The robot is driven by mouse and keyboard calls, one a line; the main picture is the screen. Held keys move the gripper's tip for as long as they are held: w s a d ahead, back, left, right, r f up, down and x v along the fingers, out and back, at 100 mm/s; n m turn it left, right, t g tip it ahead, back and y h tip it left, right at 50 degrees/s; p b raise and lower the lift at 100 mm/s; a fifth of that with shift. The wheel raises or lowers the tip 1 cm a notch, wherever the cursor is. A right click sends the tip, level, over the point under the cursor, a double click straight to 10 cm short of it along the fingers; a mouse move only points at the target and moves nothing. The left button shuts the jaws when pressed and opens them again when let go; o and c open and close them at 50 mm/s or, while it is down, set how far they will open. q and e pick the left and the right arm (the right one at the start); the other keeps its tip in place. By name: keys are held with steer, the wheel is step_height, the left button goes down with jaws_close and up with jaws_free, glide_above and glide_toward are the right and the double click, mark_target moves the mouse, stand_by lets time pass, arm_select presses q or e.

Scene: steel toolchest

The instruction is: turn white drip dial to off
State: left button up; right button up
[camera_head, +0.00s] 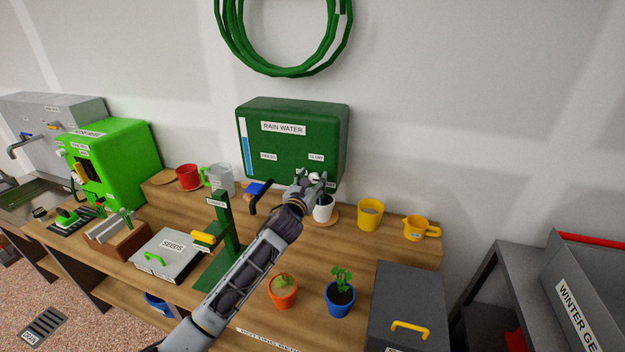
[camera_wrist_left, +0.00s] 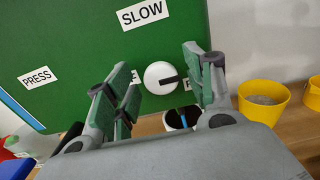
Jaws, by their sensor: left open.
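The white drip dial (camera_wrist_left: 160,77) is on the front of the green rain water tank (camera_head: 292,140). Its black pointer mark points right in the left wrist view. A SLOW label (camera_wrist_left: 142,14) is above it; labels to its left and right are partly hidden by my fingers. In the head view the dial (camera_head: 314,176) is mostly hidden by my gripper. My left gripper (camera_head: 311,182) is open in front of the tank, with one finger on each side of the dial in the wrist view. I cannot tell whether the fingers touch it. My right gripper is not in view.
A white cup (camera_head: 323,212) stands below the dial. A PRESS label (camera_wrist_left: 36,78) is on the tank's left.

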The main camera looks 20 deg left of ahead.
arm_select(q)
steer(key=shift+w, duration=0.2)
steer(key=shift+c, duration=0.2)
steer(key=c, duration=1)
